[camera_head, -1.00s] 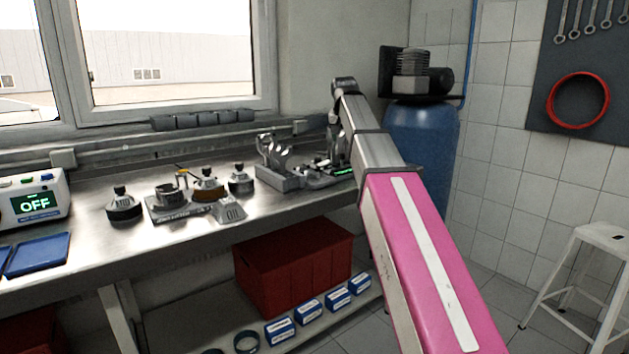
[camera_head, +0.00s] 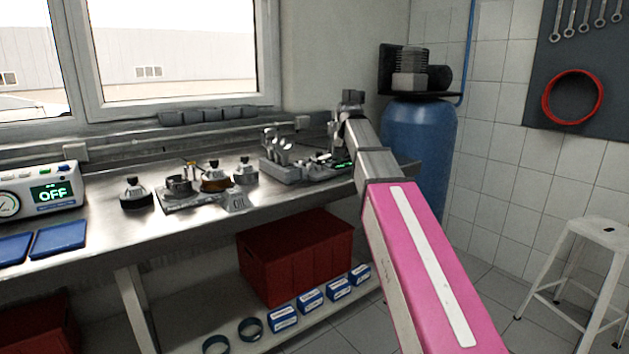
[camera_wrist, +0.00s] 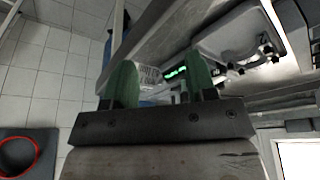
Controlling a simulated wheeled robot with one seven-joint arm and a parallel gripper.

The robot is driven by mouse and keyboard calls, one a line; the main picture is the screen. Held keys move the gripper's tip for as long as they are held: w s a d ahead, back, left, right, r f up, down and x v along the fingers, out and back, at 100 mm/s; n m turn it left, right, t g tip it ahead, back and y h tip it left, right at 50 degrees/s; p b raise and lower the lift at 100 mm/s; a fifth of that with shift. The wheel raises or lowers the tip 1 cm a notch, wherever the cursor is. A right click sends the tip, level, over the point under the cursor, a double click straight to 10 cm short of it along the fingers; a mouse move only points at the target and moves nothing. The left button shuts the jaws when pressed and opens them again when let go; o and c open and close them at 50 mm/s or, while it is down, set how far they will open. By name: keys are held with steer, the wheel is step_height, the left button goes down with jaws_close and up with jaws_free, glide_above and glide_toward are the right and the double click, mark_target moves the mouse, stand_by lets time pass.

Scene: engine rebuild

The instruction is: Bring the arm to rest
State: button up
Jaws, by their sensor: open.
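My pink and grey arm reaches out from the lower right of the head view to the far right end of the steel workbench (camera_head: 95,240). Its far end is raised near the wall, and the gripper there is too small and hidden to make out in that view. In the wrist view my gripper (camera_wrist: 160,85) shows two green fingers set well apart, open. Nothing is held between them. Behind the fingers are a printed white label (camera_wrist: 150,78), a green lit display (camera_wrist: 176,71) and the bench edge.
A grey tool holder (camera_head: 285,172) stands left of the arm's end. A blue tank (camera_head: 418,140) stands behind the arm. A white stool (camera_head: 600,232) is at right; floor between is clear.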

steer(key=s+d+f+g, duration=0.1)
steer(key=s+d+f, duration=0.1)
steer(key=s+f, duration=0.7)
steer(key=s+d+f+n+g, duration=0.1)
steer(key=s+f, duration=0.7)
steer(key=f, duration=1.2)
steer(key=s+d+f+g, duration=0.2)
steer(key=s+d+f, duration=0.2)
steer(key=s+f, duration=0.5)
step_height(320, 180, down, 6)
steer(key=shift+s+r+y, duration=0.2)
steer(key=shift+s+y, duration=0.1)
steer(key=shift+s, duration=0.05)
